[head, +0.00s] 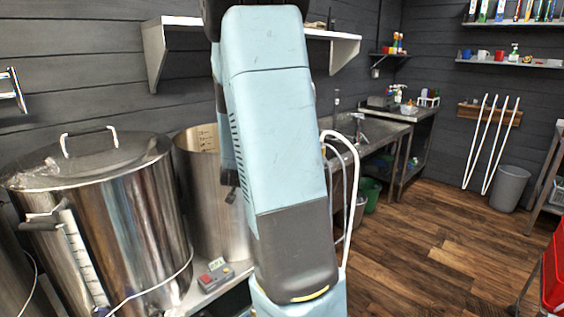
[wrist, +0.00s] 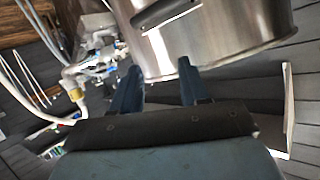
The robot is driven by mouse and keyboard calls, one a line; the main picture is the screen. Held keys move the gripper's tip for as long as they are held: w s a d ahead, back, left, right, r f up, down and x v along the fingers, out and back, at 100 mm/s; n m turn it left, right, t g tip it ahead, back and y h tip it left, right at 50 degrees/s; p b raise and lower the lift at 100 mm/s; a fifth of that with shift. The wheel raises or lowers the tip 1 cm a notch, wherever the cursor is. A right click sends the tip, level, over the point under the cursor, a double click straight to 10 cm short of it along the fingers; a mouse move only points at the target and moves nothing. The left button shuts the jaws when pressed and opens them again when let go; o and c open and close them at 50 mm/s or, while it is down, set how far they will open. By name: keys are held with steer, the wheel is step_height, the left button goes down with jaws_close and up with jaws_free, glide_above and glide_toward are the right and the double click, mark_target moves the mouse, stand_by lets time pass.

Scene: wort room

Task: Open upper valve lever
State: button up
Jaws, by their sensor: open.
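In the wrist view, a cluster of metal valve fittings (wrist: 92,66) with small blue parts shows left of my gripper. Which blue part is the upper valve lever is too small and blurred to tell. My gripper (wrist: 160,77) is open, with two dark blue fingers apart and nothing between them. The fittings lie to the left of the left finger, apart from it as seen here. A steel kettle (wrist: 225,30) with a dark handle fills the top of this tilted view. In the head view my arm hides the gripper and the valve.
In the head view, a lidded steel kettle (head: 120,215) stands at the left, with an open steel pot (head: 200,150) beside it. A small control box (head: 215,274) sits on the bench. White hoses (head: 350,180) hang right of my arm. The wooden floor (head: 430,245) at right is clear.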

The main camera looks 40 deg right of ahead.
steer(key=s+d+f+m+h, duration=0.15)
steer(key=d+f+h, duration=0.25)
steer(key=d+h, duration=0.5)
steer(key=w+d, duration=0.2)
steer(key=d, duration=0.2)
steer(key=w+d+y, duration=0.1)
steer(key=w+d, duration=0.2)
steer(key=d, duration=0.1)
steer(key=w+d+y, duration=0.1)
steer(key=w+d, duration=0.1)
steer(key=d, duration=0.3)
steer(key=shift+w+f, duration=0.15)
steer(key=shift+w, duration=0.1)
jaws_close()
steer(key=shift+a, duration=0.1)
